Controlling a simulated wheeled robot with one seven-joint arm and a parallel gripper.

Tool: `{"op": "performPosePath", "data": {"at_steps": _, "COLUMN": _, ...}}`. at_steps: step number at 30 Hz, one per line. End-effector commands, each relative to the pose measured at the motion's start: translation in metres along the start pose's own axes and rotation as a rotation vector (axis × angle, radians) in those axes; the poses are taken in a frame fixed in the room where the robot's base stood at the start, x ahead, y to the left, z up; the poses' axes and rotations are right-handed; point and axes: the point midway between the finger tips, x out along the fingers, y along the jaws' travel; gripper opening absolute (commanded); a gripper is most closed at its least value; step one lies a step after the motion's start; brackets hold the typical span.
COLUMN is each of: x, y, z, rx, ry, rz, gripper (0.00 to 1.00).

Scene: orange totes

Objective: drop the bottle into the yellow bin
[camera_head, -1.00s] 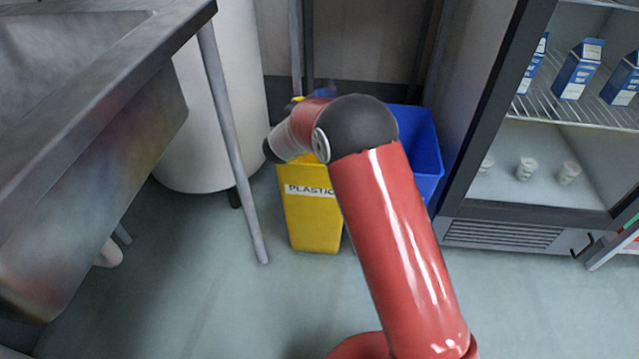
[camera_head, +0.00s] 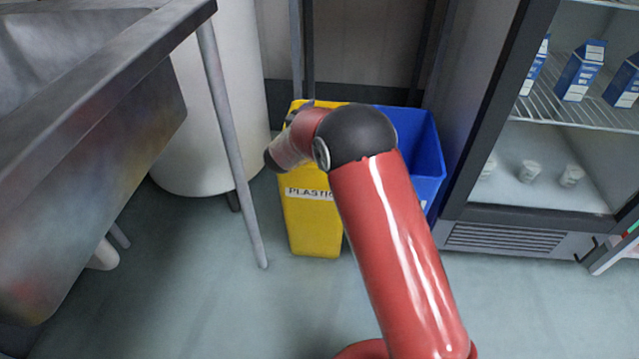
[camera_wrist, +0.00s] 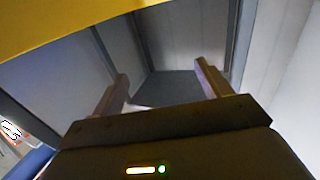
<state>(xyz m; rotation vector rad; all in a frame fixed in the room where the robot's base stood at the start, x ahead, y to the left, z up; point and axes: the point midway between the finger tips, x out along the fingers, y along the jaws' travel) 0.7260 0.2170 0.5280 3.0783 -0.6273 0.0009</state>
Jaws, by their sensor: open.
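The yellow bin (camera_head: 312,228) stands on the floor in the head view, with a "PLASTIC" label on its front. My arm covers much of its top. My gripper (camera_wrist: 162,73) shows in the wrist view with its two fingers apart and no bottle between them. In the head view the gripper is mostly hidden behind my arm, over the bin's top. A yellow surface (camera_wrist: 60,22), probably the bin, crosses the upper left of the wrist view close by. I see no bottle in either current view; the inside of the bin is hidden.
A blue bin (camera_head: 424,150) stands directly right of the yellow one. A metal sink table (camera_head: 110,85) with a leg and a white cylinder (camera_head: 222,120) are to the left. A fridge (camera_head: 520,235) with cartons stands right. Floor in front is clear.

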Motion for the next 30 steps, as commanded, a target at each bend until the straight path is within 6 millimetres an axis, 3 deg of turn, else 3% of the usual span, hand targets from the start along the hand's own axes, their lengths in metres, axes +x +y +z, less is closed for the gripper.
{"op": "performPosePath", "data": {"at_steps": 5, "x": 0.000, "y": 0.000, "z": -0.020, "rx": 0.003, "ry": 0.003, "rz": 0.001, "gripper": 0.77}}
{"op": "performPosePath", "data": {"at_steps": 24, "x": 0.000, "y": 0.000, "z": -0.170, "rx": 0.004, "ry": 0.002, "rz": 0.000, "gripper": 0.77}}
{"op": "performPosePath", "data": {"at_steps": 30, "x": 0.000, "y": 0.000, "z": -0.194, "rx": 0.001, "ry": 0.001, "rz": 0.000, "gripper": 0.77}}
